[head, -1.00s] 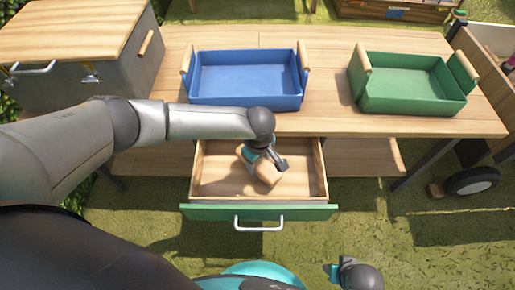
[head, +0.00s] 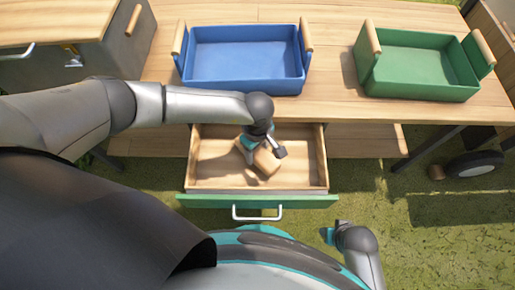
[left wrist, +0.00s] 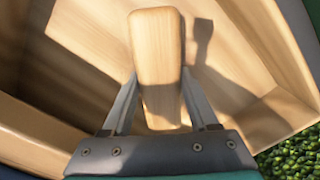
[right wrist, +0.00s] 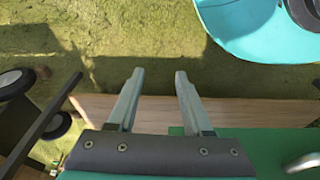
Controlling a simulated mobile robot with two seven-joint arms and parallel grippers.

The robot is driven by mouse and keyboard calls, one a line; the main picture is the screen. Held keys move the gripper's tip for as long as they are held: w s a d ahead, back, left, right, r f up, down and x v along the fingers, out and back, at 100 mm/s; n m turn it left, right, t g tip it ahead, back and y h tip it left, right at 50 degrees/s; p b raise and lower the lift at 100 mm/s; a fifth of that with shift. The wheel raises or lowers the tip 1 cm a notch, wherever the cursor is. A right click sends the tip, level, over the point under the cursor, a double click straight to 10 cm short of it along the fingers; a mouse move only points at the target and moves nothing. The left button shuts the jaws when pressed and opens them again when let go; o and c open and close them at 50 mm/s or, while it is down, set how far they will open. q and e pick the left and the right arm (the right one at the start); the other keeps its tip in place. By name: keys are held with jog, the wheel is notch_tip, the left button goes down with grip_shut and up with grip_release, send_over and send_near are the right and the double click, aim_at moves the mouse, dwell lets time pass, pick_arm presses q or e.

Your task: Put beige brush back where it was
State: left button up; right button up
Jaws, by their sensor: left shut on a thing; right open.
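The beige brush (head: 266,161) is a wooden block in the open drawer (head: 212,172) under the table. My left gripper (head: 258,150) reaches down into the drawer and is shut on the brush. In the left wrist view the brush (left wrist: 158,65) stands between the two fingers, over the drawer's wooden floor (left wrist: 85,55). I cannot tell whether it touches the floor. Bristles do not show. My right gripper (right wrist: 153,95) is open and empty, low in front of the table near the green drawer front. In the head view only part of it (head: 330,233) shows.
A blue tray (head: 245,88) and a green tray (head: 420,88) stand empty on the wooden table (head: 330,113). A grey box with a wooden lid (head: 70,22) stands at the left. The drawer's green front (head: 325,201) with its handle sticks out towards me. A wheeled cart stands at the right.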

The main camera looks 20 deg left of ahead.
aim_at(257, 150)
jog(key=shift+r, duration=0.1)
pick_arm(q)
jog(key=shift+f, duration=0.15)
jog(key=o, duration=1.3)
pick_arm(e)
jog(key=shift+w+r, duration=0.15)
pick_arm(q)
notch_tip(257, 150, up, 11)
jog(key=p, duration=0.4)
jog(key=shift+f, duration=0.15)
jog(key=shift+r+p, duration=0.35)
jog(key=shift+r, duration=0.5)
pick_arm(e)
jog(key=s+d+f, duration=0.5)
jog(key=s+f, duration=0.1)
jog(key=shift+s+f+h, duration=0.25)
jog(key=shift+f+h, duration=0.05)
jog(key=shift+f, duration=0.05)
